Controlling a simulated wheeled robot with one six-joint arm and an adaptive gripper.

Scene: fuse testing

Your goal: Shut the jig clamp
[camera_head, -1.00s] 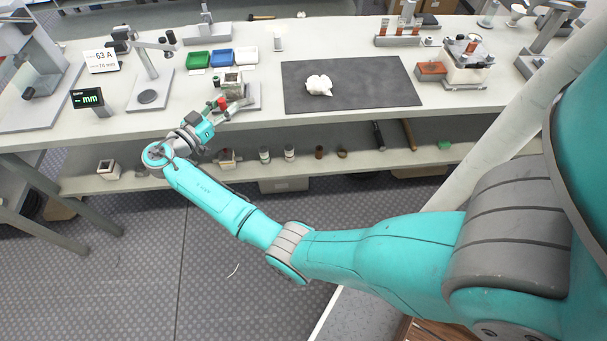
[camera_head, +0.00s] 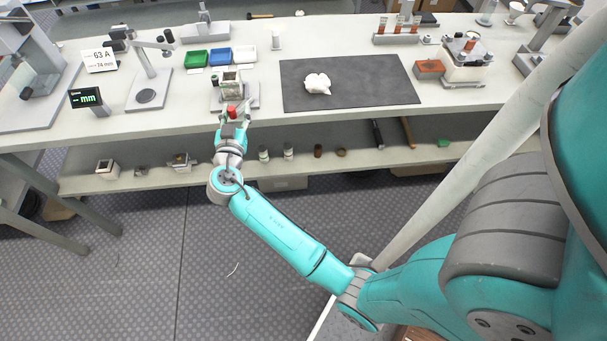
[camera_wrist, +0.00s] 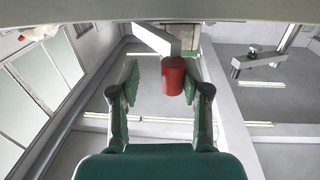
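The jig (camera_head: 231,79) stands on the bench in front of the coloured bins. Its clamp lever ends in a red knob (camera_head: 232,111), which points toward my arm. In the wrist view the red knob (camera_wrist: 174,77) hangs on a pale grey lever arm (camera_wrist: 155,38). My gripper (camera_head: 235,113) is at the bench's front edge, at the knob. In the wrist view my gripper (camera_wrist: 160,90) is open, its green-padded fingers on either side of the knob. The knob is closer to the right finger; whether they touch I cannot tell. The jig's inside is too small to make out.
Green (camera_head: 195,59), blue (camera_head: 219,56) and white (camera_head: 245,54) bins stand behind the jig. A stand (camera_head: 147,78) and a small display (camera_head: 86,97) are to the left. A dark mat (camera_head: 350,92) with a white object lies to the right. A shelf (camera_head: 130,181) runs below.

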